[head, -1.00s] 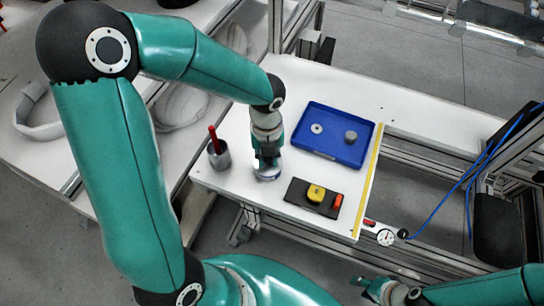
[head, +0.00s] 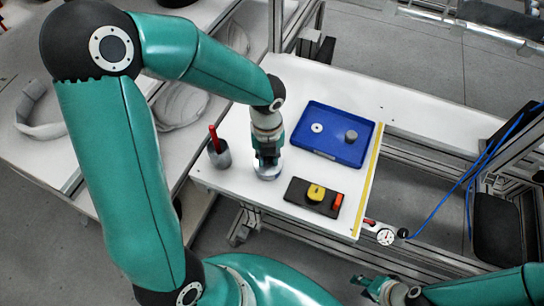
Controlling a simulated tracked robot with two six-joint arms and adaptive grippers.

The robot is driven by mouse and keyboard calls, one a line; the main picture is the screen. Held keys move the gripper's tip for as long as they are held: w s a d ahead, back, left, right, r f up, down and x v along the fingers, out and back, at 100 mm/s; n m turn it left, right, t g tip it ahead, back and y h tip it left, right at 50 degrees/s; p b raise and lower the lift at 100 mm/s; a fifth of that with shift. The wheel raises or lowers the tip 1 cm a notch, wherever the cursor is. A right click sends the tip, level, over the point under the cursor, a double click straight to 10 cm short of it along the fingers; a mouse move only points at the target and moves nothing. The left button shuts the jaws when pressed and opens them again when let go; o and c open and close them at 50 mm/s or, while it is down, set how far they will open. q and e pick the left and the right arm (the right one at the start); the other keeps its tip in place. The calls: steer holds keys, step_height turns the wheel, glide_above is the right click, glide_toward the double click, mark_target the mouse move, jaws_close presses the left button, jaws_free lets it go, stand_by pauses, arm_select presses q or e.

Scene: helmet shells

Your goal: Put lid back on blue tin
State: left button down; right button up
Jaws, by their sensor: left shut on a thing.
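The blue tin (head: 268,175) stands near the front left of the white table, directly under my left gripper; only its lower, blue-grey part shows. My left gripper (head: 268,161) points down and is shut on the lid at the top of the tin. The fingers hide most of the lid, and I cannot tell whether it sits flush on the rim. My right gripper (head: 368,286) is low at the bottom right, off the table and far from the tin; its finger opening is too small to make out.
A grey cup (head: 219,155) with a red-handled tool stands left of the tin. A blue tray (head: 333,135) with a white ring and a grey cylinder lies behind right. A black block (head: 314,197) with yellow and red parts lies right. Yellow tape (head: 369,180) marks the right edge.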

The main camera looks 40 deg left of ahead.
stand_by(0.4)
arm_select(q)
steer(key=c, duration=0.9)
jaws_free()
steer(key=o, duration=0.5)
steer(key=shift+c, duration=0.2)
steer(key=shift+s, duration=0.1)
steer(key=shift+r, duration=0.15)
steer(key=shift+r+p, duration=3.4)
steer(key=shift+p, duration=0.05)
jaws_close()
